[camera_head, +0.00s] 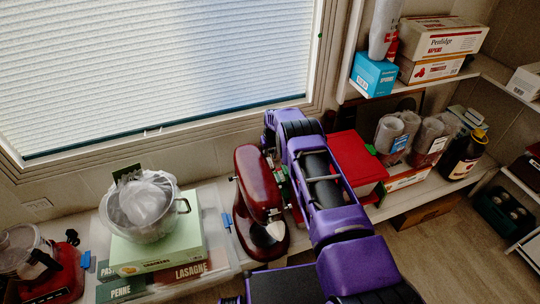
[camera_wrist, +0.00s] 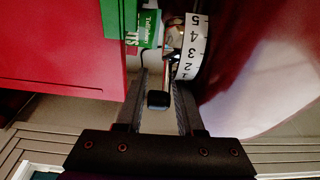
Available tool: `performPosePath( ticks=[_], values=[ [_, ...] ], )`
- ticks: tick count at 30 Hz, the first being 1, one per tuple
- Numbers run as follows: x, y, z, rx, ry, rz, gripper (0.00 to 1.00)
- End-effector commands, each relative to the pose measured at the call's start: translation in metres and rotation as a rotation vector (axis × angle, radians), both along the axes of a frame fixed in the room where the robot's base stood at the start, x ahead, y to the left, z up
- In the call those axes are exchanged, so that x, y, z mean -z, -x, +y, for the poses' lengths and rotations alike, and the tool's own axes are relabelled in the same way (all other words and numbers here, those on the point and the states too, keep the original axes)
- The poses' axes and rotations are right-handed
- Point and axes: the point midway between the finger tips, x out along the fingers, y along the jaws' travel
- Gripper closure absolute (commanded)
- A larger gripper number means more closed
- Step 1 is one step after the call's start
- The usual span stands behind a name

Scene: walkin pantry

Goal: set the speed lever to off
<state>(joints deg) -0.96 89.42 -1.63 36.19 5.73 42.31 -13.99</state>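The stand mixer (camera_head: 258,200) is dark red and stands on the counter under the window. In the wrist view, its glossy red body (camera_wrist: 235,65) fills the right side. A white curved speed scale (camera_wrist: 191,50) with black numbers from 5 downward shows beside it. The speed lever (camera_wrist: 158,99) has a black knob on a thin rod. My gripper (camera_wrist: 160,84) is open, with one finger on each side of the knob and a small gap showing. In the head view my arm hides the lever and the gripper's fingers.
A red box (camera_head: 357,158) stands close on the right of my arm; a red surface also fills the left of the wrist view (camera_wrist: 60,45). Jars and a dark bottle (camera_head: 463,155) are at right.

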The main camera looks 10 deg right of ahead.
Motion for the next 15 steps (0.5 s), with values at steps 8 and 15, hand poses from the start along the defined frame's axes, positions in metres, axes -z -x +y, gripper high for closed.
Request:
performPosePath(
  ticks=[8,15],
  values=[
    [-0.015,0.001,-0.001,0.001,0.000,-0.002,0.63],
    [-0.059,0.010,-0.003,0.000,0.000,-0.003,0.63]
  ],
)
